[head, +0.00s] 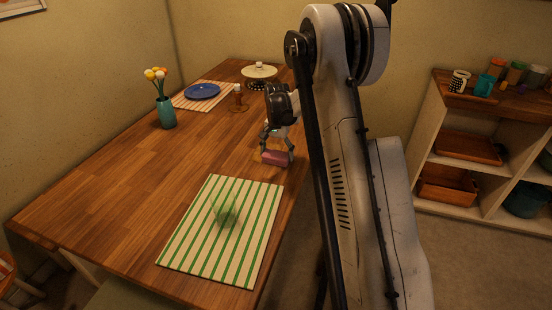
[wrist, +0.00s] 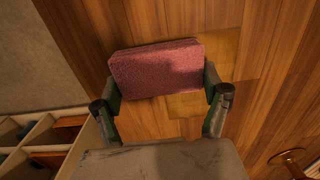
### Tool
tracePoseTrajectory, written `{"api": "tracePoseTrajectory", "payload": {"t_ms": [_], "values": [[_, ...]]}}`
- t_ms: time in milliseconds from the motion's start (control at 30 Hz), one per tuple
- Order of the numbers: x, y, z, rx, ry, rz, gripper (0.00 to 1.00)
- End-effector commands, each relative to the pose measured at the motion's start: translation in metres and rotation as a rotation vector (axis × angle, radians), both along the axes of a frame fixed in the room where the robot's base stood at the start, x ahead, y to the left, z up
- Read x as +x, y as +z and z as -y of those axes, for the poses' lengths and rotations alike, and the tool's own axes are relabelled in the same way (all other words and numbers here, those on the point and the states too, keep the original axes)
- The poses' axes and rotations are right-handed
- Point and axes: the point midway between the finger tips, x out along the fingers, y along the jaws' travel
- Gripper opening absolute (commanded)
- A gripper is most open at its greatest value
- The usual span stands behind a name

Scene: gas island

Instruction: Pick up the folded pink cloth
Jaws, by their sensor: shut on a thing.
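The folded pink cloth (head: 275,158) is at the right edge of the wooden table, between the fingers of my gripper (head: 277,150). In the wrist view the cloth (wrist: 157,70) is a thick, dusty-pink rectangle. The fingers of my gripper (wrist: 162,84) are shut on its two short ends. A flat yellow patch (wrist: 225,50) shows beneath and beside the cloth; I cannot tell whether it is another cloth. I cannot tell whether the pink cloth touches what is under it.
A green-striped mat (head: 190,245) with a green see-through glass (head: 227,215) lies nearer. A teal flower vase (head: 167,113), a blue plate (head: 202,91), a brown pepper mill (head: 238,95) and a lidded dish (head: 259,72) stand farther back. A shelf (head: 480,190) is at right.

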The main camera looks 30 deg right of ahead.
Motion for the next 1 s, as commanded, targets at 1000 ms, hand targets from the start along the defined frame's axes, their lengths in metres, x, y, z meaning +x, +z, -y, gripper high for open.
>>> {"api": "tracePoseTrajectory", "payload": {"t_ms": [1000], "values": [[-0.022, 0.092, -0.083, 0.000, 0.003, 0.000, 0.52]]}}
